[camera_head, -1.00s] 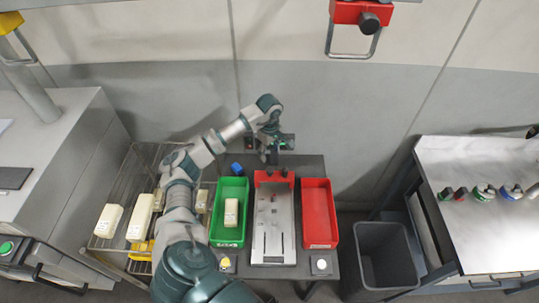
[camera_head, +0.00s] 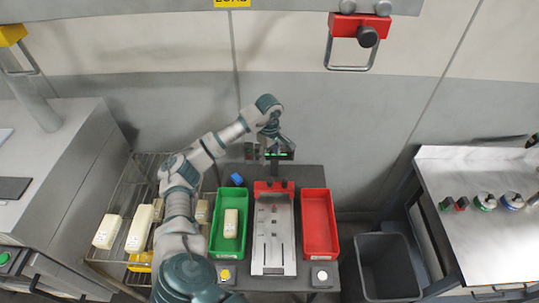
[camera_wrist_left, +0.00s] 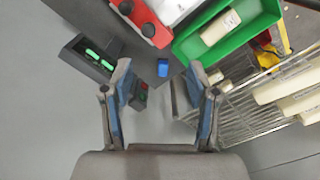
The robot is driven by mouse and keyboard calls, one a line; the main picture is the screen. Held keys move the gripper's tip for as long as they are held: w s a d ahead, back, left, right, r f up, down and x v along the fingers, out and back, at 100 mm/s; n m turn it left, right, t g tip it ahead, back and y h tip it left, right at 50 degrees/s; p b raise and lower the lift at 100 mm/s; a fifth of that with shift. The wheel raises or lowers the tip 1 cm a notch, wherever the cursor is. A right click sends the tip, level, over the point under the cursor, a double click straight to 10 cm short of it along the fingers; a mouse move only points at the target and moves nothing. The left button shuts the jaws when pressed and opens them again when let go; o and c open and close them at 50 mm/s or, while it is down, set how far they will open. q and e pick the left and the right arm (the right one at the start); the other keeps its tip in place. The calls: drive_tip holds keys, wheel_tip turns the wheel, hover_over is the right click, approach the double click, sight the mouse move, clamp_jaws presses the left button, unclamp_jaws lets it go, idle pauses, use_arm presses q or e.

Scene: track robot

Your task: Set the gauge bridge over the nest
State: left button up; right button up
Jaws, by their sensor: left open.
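The nest appears to be the slotted grey metal plate (camera_head: 273,247) in the middle of the table. It shows partly in the wrist view (camera_wrist_left: 178,8). A red bar with two dark knobs (camera_head: 262,187) crosses the plate's back end; it may be the gauge bridge. It also shows at the top of the wrist view (camera_wrist_left: 147,27). My left gripper (camera_wrist_left: 160,68) is open and empty, pointing down behind the table's back edge. In the head view the gripper (camera_head: 275,143) is partly hidden by its own wrist. My right gripper is not in view.
A green tray (camera_head: 229,252) holds a cream part; a red tray (camera_head: 319,222) is empty. A dark box with green lights (camera_wrist_left: 93,58) stands near the gripper. A grey bin (camera_head: 388,266) stands right.

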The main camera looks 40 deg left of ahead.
use_arm(q)
wheel_tip(320, 180, up, 12)
idle(0.6)
drive_tip(key=shift+a+f, duration=0.1)
drive_tip(key=shift+f, duration=0.1)
idle(0.3)
